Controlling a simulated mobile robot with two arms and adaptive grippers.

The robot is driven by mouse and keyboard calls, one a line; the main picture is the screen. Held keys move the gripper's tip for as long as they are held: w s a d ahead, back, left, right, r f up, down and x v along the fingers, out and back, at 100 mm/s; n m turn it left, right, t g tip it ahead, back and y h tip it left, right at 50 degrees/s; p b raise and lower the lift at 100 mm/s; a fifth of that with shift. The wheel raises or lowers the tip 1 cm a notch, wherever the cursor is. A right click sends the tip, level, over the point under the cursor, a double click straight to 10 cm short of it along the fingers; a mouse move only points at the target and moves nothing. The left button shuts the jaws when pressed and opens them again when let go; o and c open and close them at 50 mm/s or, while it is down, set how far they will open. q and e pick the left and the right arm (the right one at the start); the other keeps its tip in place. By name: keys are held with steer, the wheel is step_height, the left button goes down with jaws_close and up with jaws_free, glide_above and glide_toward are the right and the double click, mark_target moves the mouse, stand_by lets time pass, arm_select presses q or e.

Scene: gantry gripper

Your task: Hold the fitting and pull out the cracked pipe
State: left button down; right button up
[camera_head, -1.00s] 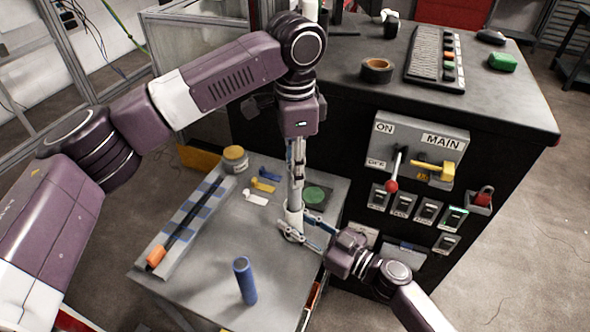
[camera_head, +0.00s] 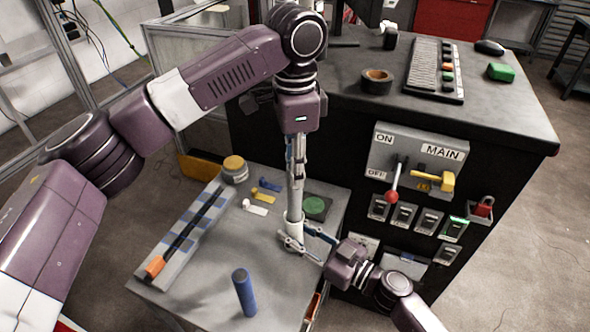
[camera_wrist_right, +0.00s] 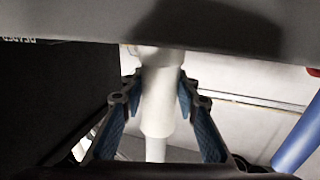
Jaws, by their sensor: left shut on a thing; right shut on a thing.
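The white cracked pipe (camera_head: 294,207) stands upright over the table. My left gripper (camera_head: 296,180) is shut on its upper part from above. The pipe's lower end meets the pale fitting (camera_head: 294,243) at the table. My right gripper (camera_head: 304,243) is shut around the fitting from the right, low over the tabletop. In the right wrist view, the wide white fitting (camera_wrist_right: 160,105) is between the blue-padded fingers, and the narrower pipe (camera_wrist_right: 155,150) continues from it. I cannot make out a crack. The fingers partly hide the joint.
A blue cylinder (camera_head: 244,292) stands on the grey table (camera_head: 205,290) at the front. A rail with an orange end (camera_head: 155,267), a yellow-lidded jar (camera_head: 234,168) and small coloured parts lie left and behind. The black cabinet (camera_head: 345,130) with switches stands close at the right.

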arm_select(q)
steer(key=shift+r, duration=0.1)
steer(key=shift+r, duration=1.4)
steer(key=shift+r, duration=1.55)
arm_select(e)
steer(key=o, duration=1.2)
steer(key=shift+d, duration=0.1)
